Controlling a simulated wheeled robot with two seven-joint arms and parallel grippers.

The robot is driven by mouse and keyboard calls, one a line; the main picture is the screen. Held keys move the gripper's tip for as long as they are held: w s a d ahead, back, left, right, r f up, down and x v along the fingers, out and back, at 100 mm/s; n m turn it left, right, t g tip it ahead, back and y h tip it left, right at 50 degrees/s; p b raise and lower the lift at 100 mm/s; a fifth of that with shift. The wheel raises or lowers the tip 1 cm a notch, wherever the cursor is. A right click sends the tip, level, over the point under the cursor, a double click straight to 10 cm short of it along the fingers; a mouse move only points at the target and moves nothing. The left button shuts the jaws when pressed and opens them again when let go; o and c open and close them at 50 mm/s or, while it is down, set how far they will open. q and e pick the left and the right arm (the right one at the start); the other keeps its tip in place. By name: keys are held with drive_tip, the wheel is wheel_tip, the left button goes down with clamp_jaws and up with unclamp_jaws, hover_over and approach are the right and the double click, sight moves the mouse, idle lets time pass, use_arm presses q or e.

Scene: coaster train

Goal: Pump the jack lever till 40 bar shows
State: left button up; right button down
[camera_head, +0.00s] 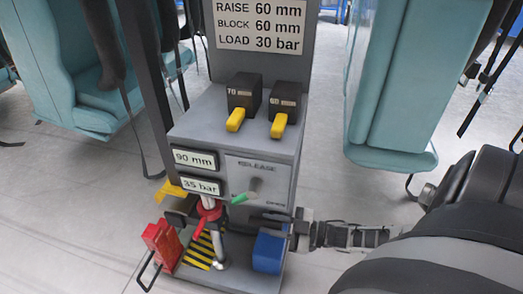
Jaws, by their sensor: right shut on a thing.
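The jack (209,212), with a red collar and a metal post, stands at the lower front of the grey station (190,128). Its pressure display (202,187) reads 35 bar, and the display above it (194,159) reads 90 mm. My right gripper (280,222) comes in from the right. It is shut, apparently on the jack lever, though its fingers hide most of the grip. A blue block-like part (268,252) shows just below the fingers; I cannot tell whether it belongs to the lever. My left gripper is not in view.
A release dial (255,185) with a green pointer-like part sits above my right gripper. Two black blocks with yellow tabs (243,98) (285,108) stand on top. A red part with a black handle (161,247) is at lower left. Teal seats (391,90) flank the station.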

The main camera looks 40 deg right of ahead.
drive_tip(key=shift+w+d+r, duration=0.1)
drive_tip(key=shift+d+r, duration=0.1)
drive_tip(key=shift+d, duration=0.2)
drive_tip(key=c, duration=1.2)
unclamp_jaws()
drive_tip(key=shift+a, duration=0.1)
drive_tip(key=v, duration=1.6)
drive_tip(key=shift+f, duration=0.1)
